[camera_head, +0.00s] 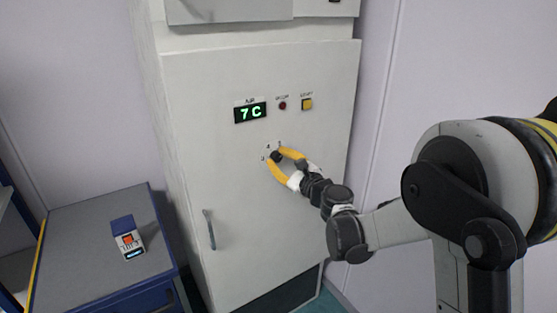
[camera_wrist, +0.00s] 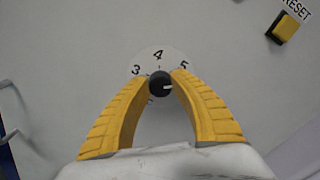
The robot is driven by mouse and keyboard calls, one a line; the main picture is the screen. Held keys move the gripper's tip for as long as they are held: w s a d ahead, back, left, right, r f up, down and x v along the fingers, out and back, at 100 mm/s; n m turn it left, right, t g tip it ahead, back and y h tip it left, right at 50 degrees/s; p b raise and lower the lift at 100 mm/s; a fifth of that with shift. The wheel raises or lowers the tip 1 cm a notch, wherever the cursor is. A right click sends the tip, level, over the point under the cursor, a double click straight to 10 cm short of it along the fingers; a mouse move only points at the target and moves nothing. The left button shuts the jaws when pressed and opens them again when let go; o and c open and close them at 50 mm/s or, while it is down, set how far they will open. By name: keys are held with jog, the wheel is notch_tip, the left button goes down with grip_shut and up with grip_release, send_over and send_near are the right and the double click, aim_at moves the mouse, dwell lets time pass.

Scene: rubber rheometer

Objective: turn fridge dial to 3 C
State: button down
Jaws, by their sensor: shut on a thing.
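The fridge dial (camera_wrist: 160,84) is a small black knob on a pale round scale, in the middle of the wrist view. The numbers 3, 4 and 5 show above it; the lower scale is hard to read. A short white mark on the knob points to the right. My gripper (camera_head: 278,154) has its two yellow fingers closed on the dial from both sides. The green display (camera_head: 250,112) on the fridge front (camera_head: 240,190) reads 7 C.
A red light (camera_head: 282,105) and a yellow RESET button (camera_head: 307,104) sit right of the display. A door handle (camera_head: 209,229) is at lower left. A grey-topped cabinet (camera_head: 90,240) at left bears a small handheld device (camera_head: 127,240).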

jog(key=n, duration=0.8)
jog(key=shift+f+b, duration=0.1)
jog(key=shift+b, duration=0.3)
jog(key=n, duration=0.7)
jog(key=shift+f, duration=0.1)
jog(key=n, duration=0.6)
jog(key=shift+w+n+b, duration=0.1)
jog(key=shift+n+b, duration=0.3)
jog(key=n, duration=0.6)
jog(key=shift+d+f+n, duration=0.1)
jog(key=shift+n, duration=0.3)
jog(key=c, duration=1.1)
grip_release()
